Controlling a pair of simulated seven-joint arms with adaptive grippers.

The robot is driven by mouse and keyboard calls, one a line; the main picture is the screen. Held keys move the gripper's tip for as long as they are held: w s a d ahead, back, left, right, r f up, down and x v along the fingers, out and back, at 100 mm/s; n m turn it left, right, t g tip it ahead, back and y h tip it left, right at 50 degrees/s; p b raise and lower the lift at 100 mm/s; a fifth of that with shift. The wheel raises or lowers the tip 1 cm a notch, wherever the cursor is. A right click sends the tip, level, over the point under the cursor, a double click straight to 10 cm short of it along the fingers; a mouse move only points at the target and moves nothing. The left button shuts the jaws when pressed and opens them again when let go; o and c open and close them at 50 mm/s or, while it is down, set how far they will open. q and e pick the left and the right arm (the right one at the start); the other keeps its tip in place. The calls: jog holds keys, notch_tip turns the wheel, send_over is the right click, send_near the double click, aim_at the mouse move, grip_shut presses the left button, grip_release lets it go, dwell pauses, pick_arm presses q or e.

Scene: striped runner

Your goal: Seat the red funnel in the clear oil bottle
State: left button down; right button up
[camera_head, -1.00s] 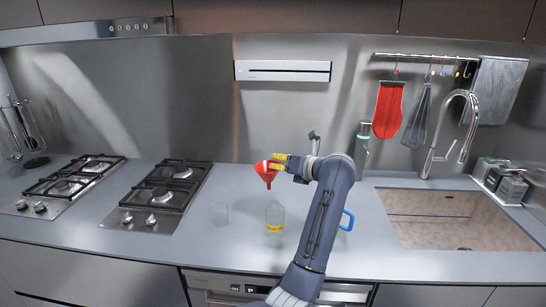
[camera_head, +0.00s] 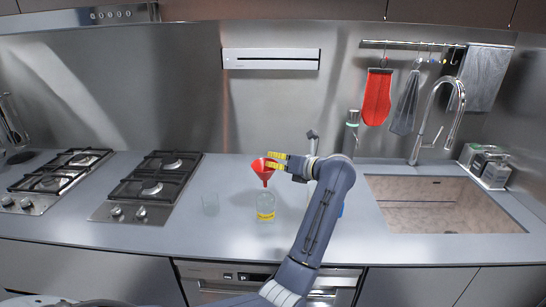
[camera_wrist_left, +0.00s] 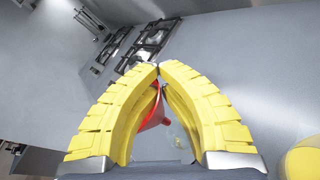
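My left gripper (camera_head: 275,160), with yellow fingers, is shut on the rim of the red funnel (camera_head: 263,170). The funnel is upright, with its wide mouth up and its spout pointing down. The clear oil bottle (camera_head: 265,207), with a yellow label, stands upright on the counter directly below the funnel. The spout tip is at the bottle's top; I cannot tell whether it has entered the neck. In the left wrist view the funnel (camera_wrist_left: 155,112) shows between the yellow fingers, and the bottle (camera_wrist_left: 178,135) is partly hidden behind them. My right gripper is not in view.
Gas hobs (camera_head: 150,188) lie further left, and a sink (camera_head: 440,205) is on the right. A blue-handled item is mostly hidden behind my left arm. The counter around the bottle is otherwise clear.

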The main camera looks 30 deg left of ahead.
aim_at(273, 173)
pick_arm(q)
jog(key=shift+f, duration=2.2)
jog(key=shift+f, duration=0.25)
jog(key=c, duration=1)
grip_release()
jog(key=shift+c, duration=0.2)
jog(key=shift+r, duration=0.1)
jog(key=shift+r, duration=3.4)
